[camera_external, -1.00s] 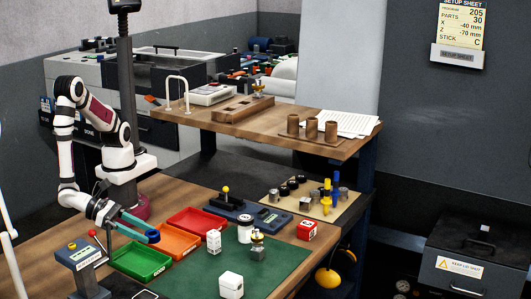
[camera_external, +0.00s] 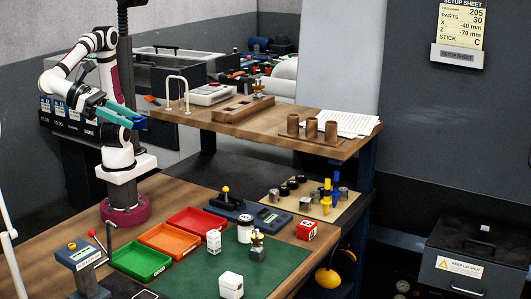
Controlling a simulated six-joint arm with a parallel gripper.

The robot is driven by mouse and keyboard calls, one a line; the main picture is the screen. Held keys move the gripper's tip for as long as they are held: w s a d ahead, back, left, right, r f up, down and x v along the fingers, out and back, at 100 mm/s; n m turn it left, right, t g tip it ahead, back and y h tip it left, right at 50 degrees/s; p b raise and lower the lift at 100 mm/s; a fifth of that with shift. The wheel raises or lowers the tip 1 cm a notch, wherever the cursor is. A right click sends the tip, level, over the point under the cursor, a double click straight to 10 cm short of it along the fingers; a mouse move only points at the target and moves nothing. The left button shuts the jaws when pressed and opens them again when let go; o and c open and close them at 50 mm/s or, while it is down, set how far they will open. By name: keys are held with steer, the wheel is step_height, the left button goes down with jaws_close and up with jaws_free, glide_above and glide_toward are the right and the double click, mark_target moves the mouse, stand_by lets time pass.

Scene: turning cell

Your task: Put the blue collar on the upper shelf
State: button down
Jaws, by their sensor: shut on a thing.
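My gripper (camera_external: 122,116) is raised at the left, beside the left end of the wooden upper shelf (camera_external: 258,127). Its teal fingers point right and slightly down. They are shut on the blue collar (camera_external: 139,122), a small ring at the fingertips, partly hidden by the fingers. The collar appears at about the height of the shelf top in the picture; its distance from the shelf edge cannot be told.
On the shelf are a white wire arch (camera_external: 185,92), a white box (camera_external: 209,93), a wooden slotted block (camera_external: 243,108), brown cups (camera_external: 311,128) and papers (camera_external: 352,123). Bare shelf lies between them. Below are green (camera_external: 141,260), orange (camera_external: 168,240) and red trays (camera_external: 197,221).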

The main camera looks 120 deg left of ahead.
steer(key=w+a+n+g+y, duration=0.35)
steer(key=w+a, duration=0.35)
steer(key=a, duration=0.5)
steer(key=w+a+n+g+y, duration=0.3)
steer(key=w+a+n, duration=0.2)
steer(key=w+a, duration=0.5)
steer(key=n+g+y, duration=0.1)
steer(key=n+g, duration=0.6)
steer(key=g, duration=0.2)
glide_above(278, 114)
steer(key=f, duration=1.1)
steer(key=shift+w+d+f, duration=0.15)
steer(key=shift+d, duration=0.1)
steer(key=f, duration=0.4)
steer(key=shift+a, duration=0.25)
steer(key=shift+f, duration=0.2)
